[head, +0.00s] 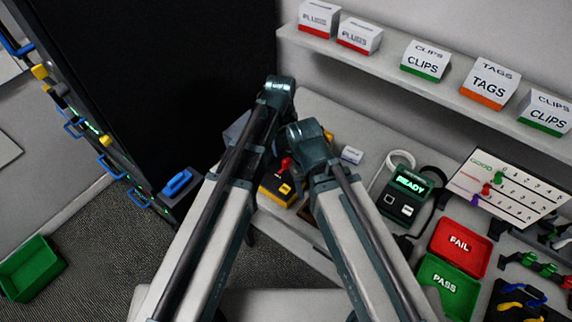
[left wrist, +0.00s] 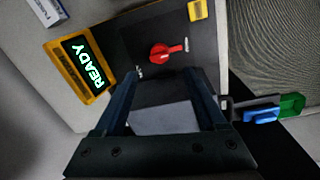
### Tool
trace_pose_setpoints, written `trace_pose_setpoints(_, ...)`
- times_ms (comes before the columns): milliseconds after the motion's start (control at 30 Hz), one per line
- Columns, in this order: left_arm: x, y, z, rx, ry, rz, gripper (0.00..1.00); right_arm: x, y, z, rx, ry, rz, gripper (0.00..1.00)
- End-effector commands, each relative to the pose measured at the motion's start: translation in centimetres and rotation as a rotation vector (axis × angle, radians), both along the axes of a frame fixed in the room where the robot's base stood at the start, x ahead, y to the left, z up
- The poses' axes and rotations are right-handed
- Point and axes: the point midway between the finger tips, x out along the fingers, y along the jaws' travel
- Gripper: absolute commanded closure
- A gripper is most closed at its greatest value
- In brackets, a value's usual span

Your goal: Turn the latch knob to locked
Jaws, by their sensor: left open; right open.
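The red latch knob (left wrist: 166,52) sits on a dark panel (left wrist: 130,30) in the left wrist view. Its handle points right, towards a small pale mark; another small white mark lies to its lower left. In the head view, the knob (head: 286,164) shows between my two arms. My left gripper (left wrist: 164,84) is open, with the knob just beyond its fingertips and apart from them. A pale grey block (left wrist: 165,118) shows between the fingers, and I cannot tell that they touch it. My right gripper's fingers are hidden behind its own arm in the head view.
A yellow box with a lit READY display (left wrist: 88,65) stands beside the panel. Another READY device (head: 408,185), a red FAIL tray (head: 437,262) and a green PASS tray (head: 428,295) are to the right. A shelf (head: 385,68) with labelled boxes runs above. A black cabinet stands left.

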Motion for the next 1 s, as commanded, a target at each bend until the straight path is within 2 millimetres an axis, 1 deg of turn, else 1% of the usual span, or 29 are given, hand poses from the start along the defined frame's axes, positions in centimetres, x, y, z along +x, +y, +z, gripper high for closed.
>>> trace_pose_setpoints(33, 0.0, -0.1, -1.5, 0.000, 0.000, 0.000, 0.27, 0.0, 0.0, -1.5, 0.000, 0.000, 0.001, 0.50)
trace_pose_setpoints(500, 0.3, -0.3, -7.9, 0.000, 0.000, 0.000, 0.27, 0.0, 0.0, -7.9, 0.000, 0.000, -0.001, 0.50)
trace_pose_setpoints(600, 0.3, -0.4, -8.7, 0.000, 0.000, 0.000, 0.27, 0.0, 0.0, -8.7, 0.000, 0.000, -0.001, 0.50)
trace_pose_setpoints(700, 0.4, -0.4, -9.0, 0.000, 0.000, 0.000, 0.27, 0.0, 0.0, -9.0, 0.000, 0.000, -0.001, 0.50)
trace_pose_setpoints(967, 0.4, -0.4, -8.9, 0.000, 0.000, 0.000, 0.27, 0.0, 0.0, -8.9, 0.000, 0.000, -0.001, 0.50)
trace_pose_setpoints(1000, 0.4, -0.4, -8.9, 0.000, 0.000, 0.000, 0.29, 0.0, 0.0, -8.9, 0.000, 0.000, -0.001, 0.50)
